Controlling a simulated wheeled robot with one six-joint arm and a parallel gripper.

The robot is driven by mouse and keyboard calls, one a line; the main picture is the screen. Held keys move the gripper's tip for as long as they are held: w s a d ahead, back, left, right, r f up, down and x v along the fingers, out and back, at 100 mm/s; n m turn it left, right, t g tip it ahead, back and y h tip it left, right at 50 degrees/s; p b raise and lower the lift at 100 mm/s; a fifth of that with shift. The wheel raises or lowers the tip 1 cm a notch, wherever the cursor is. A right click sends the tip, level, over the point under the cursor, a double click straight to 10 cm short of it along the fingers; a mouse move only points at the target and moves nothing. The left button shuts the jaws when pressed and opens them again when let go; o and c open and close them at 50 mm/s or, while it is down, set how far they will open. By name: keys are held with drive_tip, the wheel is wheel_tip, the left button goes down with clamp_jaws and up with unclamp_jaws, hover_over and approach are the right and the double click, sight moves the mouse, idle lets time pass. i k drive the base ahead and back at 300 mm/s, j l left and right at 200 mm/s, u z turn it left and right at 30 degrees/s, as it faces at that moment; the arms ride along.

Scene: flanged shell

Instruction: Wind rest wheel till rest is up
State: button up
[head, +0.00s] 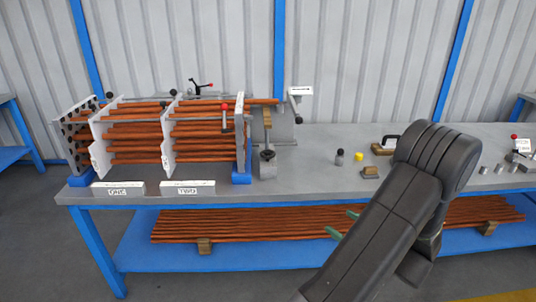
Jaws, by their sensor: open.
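A bundle of copper-coloured tubes (135,135) runs through pale upright plates on the left half of the bench. One top tube (262,101) sticks out to the right past the end plate. Below its end is a brown block (267,118), seemingly the rest, on a grey stand (268,171). A small dark round part (267,155) on this stand looks like the wheel. Whether the block touches the tube is unclear. My gripper (343,223) shows only as two green fingertips, apart and empty, low in front of the bench, right of the stand. My arm hides the rest of it.
The blue-framed bench (330,190) has a lower shelf with long tubes (270,222). A black, a yellow piece (359,156) and a black-handled block (386,145) lie right of the stand.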

sight(267, 155)
drive_tip(key=i+j, duration=0.35)
drive_tip(key=i, duration=0.15)
drive_tip(key=i+j, duration=0.35)
drive_tip(key=i, duration=0.15)
drive_tip(key=l+z, duration=0.05)
